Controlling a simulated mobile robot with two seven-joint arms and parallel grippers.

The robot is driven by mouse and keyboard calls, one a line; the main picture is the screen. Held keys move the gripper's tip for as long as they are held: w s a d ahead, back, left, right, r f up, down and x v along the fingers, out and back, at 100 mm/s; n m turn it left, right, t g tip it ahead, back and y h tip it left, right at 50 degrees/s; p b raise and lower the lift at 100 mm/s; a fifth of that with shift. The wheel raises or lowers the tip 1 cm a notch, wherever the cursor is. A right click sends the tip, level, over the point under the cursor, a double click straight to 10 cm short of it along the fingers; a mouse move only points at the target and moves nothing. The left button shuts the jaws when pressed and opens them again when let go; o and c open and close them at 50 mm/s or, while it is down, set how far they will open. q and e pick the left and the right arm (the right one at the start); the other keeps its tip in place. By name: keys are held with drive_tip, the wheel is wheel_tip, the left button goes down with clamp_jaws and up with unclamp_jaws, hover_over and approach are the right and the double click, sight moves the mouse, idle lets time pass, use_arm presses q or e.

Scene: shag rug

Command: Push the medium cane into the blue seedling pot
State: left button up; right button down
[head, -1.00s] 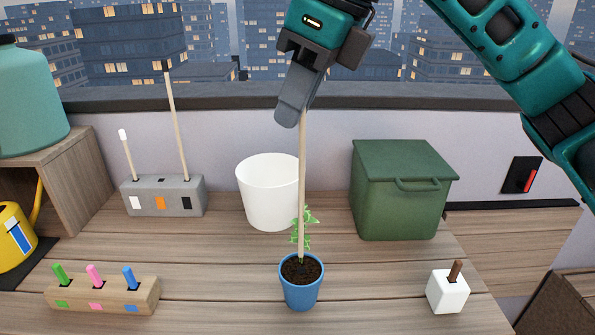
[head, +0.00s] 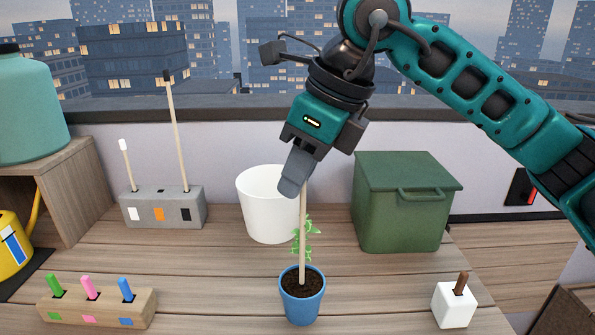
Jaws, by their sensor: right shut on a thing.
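The blue seedling pot (head: 302,308) stands on the wooden bench at the front middle, with dark soil and a green seedling (head: 307,236). The medium cane (head: 302,232) is pale wood and upright. Its lower end meets the soil in the pot, beside the seedling; how deep it sits cannot be told. My right gripper (head: 294,180) is above the pot, shut on the upper part of the cane, and hides the cane's top. My left gripper is not in view.
A grey block (head: 165,212) holds two other canes, one short with a white tip and one tall with a dark tip. A white bucket (head: 268,205) and a green bin (head: 405,215) stand behind the pot. A wooden block with coloured pegs (head: 97,307) and a white cube (head: 453,306) flank it.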

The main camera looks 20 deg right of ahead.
drive_tip(key=c, duration=1.2)
unclamp_jaws()
drive_tip(key=p+v, duration=0.2)
drive_tip(key=v, duration=1)
drive_tip(key=shift+r, duration=0.15)
